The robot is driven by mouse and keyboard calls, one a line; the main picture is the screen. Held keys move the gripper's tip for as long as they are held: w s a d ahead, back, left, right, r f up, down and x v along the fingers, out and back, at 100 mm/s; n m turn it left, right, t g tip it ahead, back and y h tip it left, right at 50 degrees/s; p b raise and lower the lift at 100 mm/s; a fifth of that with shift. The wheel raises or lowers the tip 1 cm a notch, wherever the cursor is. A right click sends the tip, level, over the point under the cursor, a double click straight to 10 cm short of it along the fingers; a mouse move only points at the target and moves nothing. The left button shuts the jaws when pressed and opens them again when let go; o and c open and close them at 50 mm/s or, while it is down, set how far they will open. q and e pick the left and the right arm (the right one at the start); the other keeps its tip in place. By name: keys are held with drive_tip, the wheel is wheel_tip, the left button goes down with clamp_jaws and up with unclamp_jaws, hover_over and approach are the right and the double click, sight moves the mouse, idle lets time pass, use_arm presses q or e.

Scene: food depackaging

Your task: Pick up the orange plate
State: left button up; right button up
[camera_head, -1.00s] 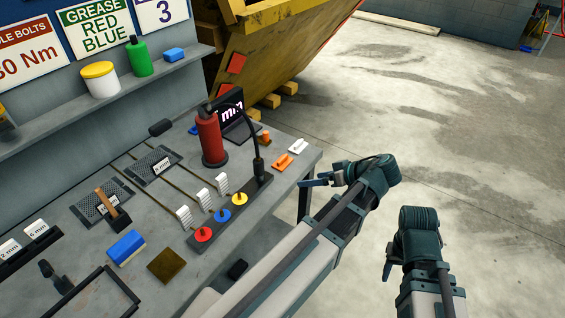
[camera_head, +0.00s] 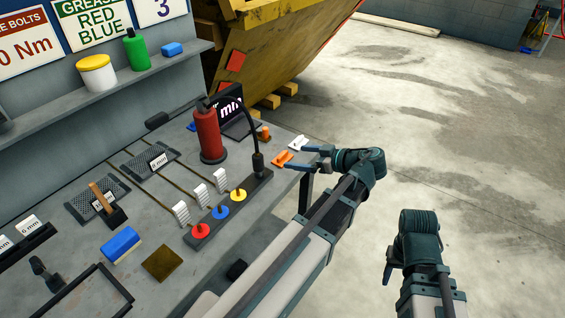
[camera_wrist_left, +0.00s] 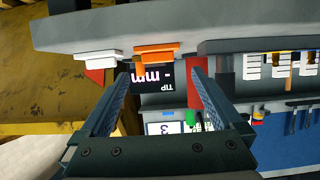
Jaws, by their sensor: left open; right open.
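The orange plate (camera_head: 281,159) lies near the right end of the grey workbench, beside a similar white plate (camera_head: 297,143). In the left wrist view, the orange plate (camera_wrist_left: 155,55) shows beyond and between my open fingertips, with the white plate (camera_wrist_left: 99,57) to its left. My left gripper (camera_head: 296,158) is open and empty, its fingertips close to the orange plate in the head view, partly overlapping that area. I cannot tell the exact gap. My right gripper (camera_head: 389,270) is open and empty, over the floor to the right, away from the bench.
A red cylinder (camera_head: 208,135) and a black strip with red, blue and yellow knobs (camera_head: 230,212) stand on the bench (camera_head: 170,205). A thin black curved-neck stand (camera_head: 257,160) rises near the orange plate. The floor right of the bench is open.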

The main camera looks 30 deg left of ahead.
sight(284, 155)
use_arm(q)
drive_tip(key=shift+a+f, duration=0.15)
drive_tip(key=shift+a, duration=0.25)
drive_tip(key=b+x, duration=0.2)
drive_tip(key=x, duration=0.2)
drive_tip(key=shift+w+a+f, duration=0.1)
drive_tip(key=shift+w+f, duration=0.05)
drive_tip(key=shift+f, duration=0.15)
drive_tip(key=shift+a, duration=0.4)
drive_tip(key=c, duration=1.6)
